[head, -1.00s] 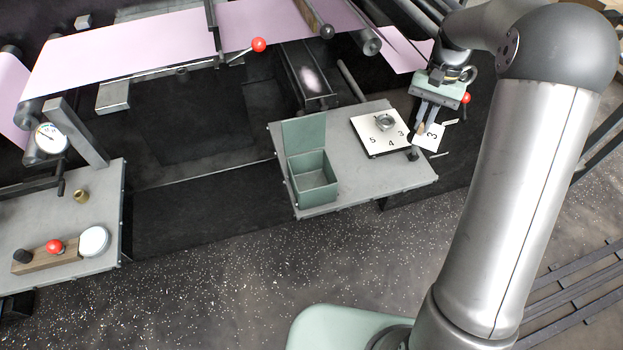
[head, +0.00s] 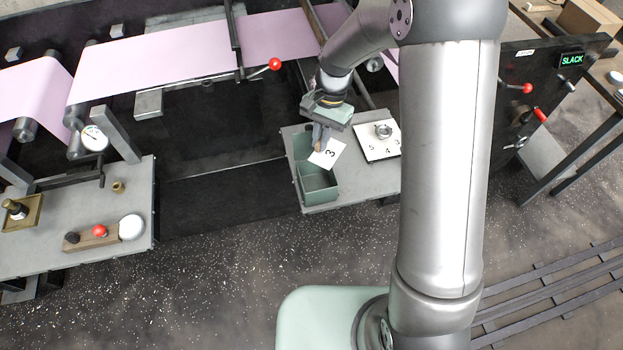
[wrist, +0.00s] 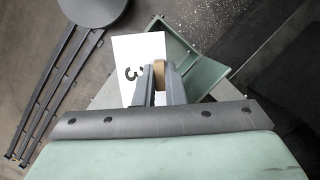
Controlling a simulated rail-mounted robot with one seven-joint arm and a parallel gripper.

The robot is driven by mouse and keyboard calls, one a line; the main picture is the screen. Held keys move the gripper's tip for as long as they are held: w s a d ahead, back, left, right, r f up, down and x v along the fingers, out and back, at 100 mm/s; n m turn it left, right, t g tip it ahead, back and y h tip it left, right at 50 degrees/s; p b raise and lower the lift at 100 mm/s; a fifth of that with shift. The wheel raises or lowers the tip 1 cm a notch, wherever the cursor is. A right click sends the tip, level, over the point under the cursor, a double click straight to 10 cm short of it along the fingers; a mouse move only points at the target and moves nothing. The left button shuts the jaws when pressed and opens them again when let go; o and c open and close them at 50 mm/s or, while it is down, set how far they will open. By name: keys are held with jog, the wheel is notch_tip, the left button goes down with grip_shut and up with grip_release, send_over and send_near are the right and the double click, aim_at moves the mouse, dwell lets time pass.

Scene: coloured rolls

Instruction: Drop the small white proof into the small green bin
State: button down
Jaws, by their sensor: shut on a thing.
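The small white proof (head: 327,153), a white card marked 3, is held in my gripper (head: 318,140), whose fingers are shut on its edge. In the head view the proof overlaps the bin's back edge and lid. In the wrist view the bin (wrist: 205,75) lies just beyond and right of the proof; the height between them is unclear.
A white board (head: 377,149) with numbers and a metal ring (head: 383,131) lies on the grey table (head: 362,182) right of the bin. Pink web (head: 150,62) runs over rollers behind. A left bench (head: 90,245) carries a red knob and a white disc.

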jog(key=shift+f+b, duration=1.85)
jog(key=shift+f, duration=1.1)
jog(key=c, duration=1.4)
grip_release()
jog(key=shift+c, duration=0.2)
jog(key=shift+r, duration=0.15)
jog(key=b+v, duration=0.1)
jog(key=v, duration=1.6)
jog(key=shift+d+r, duration=0.1)
jog(key=shift+d, duration=0.05)
